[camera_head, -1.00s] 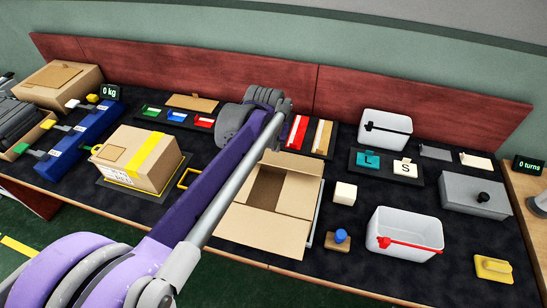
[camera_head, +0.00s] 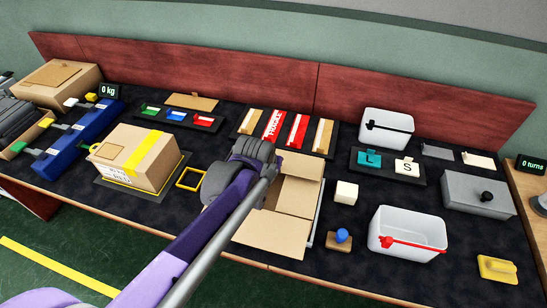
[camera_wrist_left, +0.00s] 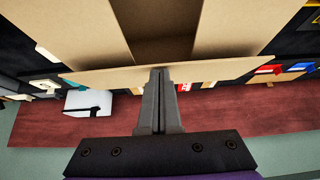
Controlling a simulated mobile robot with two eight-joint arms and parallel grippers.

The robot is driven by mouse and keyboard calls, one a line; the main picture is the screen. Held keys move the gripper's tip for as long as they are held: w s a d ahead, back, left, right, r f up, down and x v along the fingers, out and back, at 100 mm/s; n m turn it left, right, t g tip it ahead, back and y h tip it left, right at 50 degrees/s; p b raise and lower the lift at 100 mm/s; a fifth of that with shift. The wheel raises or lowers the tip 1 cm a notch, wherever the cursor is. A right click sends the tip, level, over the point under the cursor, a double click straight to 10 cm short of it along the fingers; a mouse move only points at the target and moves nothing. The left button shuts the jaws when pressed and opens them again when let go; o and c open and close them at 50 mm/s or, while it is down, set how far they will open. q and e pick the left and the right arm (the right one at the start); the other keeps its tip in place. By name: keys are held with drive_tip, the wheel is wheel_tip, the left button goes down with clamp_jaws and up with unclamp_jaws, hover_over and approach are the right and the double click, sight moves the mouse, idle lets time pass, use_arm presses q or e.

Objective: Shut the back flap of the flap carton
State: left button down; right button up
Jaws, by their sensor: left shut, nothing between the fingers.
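The open flap carton (camera_head: 270,232) stands in the middle of the bench, partly hidden by my left arm in the head view. Its back flap (camera_head: 303,165) is open at the far side, and its front flap lies folded out toward the bench front. In the left wrist view the back flap (camera_wrist_left: 230,69) appears nearly edge-on as a thin strip across the carton opening. My left gripper (camera_wrist_left: 158,74) is shut and empty, its fingertips at the middle of this strip; I cannot tell whether they touch. In the head view my wrist hides the fingers. My right gripper is not in view.
A taped carton (camera_head: 138,158) stands left of the flap carton. A white cube (camera_head: 346,193), a blue-topped stamp (camera_head: 341,237) and a white bin (camera_head: 406,235) stand to the right. A tray of red and tan strips (camera_head: 285,130) lies behind.

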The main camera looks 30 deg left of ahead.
use_arm(q)
drive_tip(key=shift+s+d+f+t+b, duration=0.1)
drive_tip(key=shift+s+f+t+b, duration=0.15)
drive_tip(key=shift+f, duration=0.35)
drive_tip(key=shift+s+f+t+b, duration=0.2)
drive_tip(key=shift+f+t, duration=0.05)
drive_tip(key=shift+f, duration=0.35)
